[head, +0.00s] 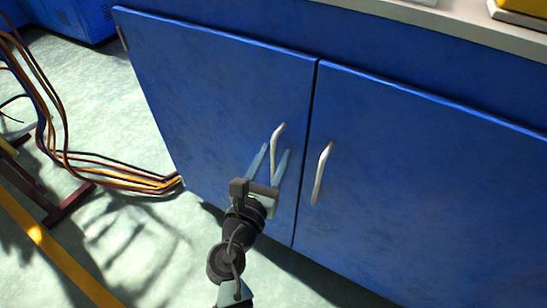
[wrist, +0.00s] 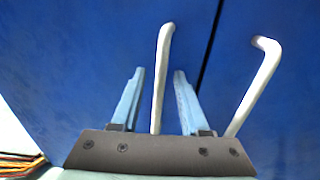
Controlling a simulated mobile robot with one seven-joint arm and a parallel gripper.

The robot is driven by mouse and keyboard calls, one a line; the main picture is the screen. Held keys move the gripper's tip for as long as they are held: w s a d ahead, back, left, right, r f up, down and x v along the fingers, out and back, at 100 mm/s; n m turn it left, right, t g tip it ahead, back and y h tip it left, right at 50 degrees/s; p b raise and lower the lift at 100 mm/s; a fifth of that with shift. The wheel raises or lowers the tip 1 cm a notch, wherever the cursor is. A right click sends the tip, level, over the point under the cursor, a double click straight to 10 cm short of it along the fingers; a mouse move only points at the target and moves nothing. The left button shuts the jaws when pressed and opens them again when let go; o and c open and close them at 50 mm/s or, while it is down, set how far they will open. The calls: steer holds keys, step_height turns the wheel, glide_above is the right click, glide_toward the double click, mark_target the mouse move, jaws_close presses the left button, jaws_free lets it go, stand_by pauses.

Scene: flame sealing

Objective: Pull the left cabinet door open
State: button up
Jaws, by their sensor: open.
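The left cabinet door (head: 215,95) is blue and appears shut, level with the right door (head: 420,180) beside it. Its pale metal handle (head: 273,147) stands upright near the door's right edge. My gripper (head: 274,157) is open at this handle. In the wrist view the left door's handle (wrist: 160,75) runs between the two light-blue fingers (wrist: 158,75), with a gap on each side. The fingers do not appear to touch it. The right door's handle (head: 322,173) is outside the fingers; it also shows in the wrist view (wrist: 258,82).
Orange and brown cables (head: 110,172) lie on the pale floor (head: 130,230) left of the cabinet. A yellow bar (head: 50,252) and a dark red frame (head: 62,205) stand at the lower left. A light countertop (head: 450,30) tops the cabinet.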

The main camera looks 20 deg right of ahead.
steer(key=shift+w+d, duration=0.1)
jaws_close()
stand_by(1.4)
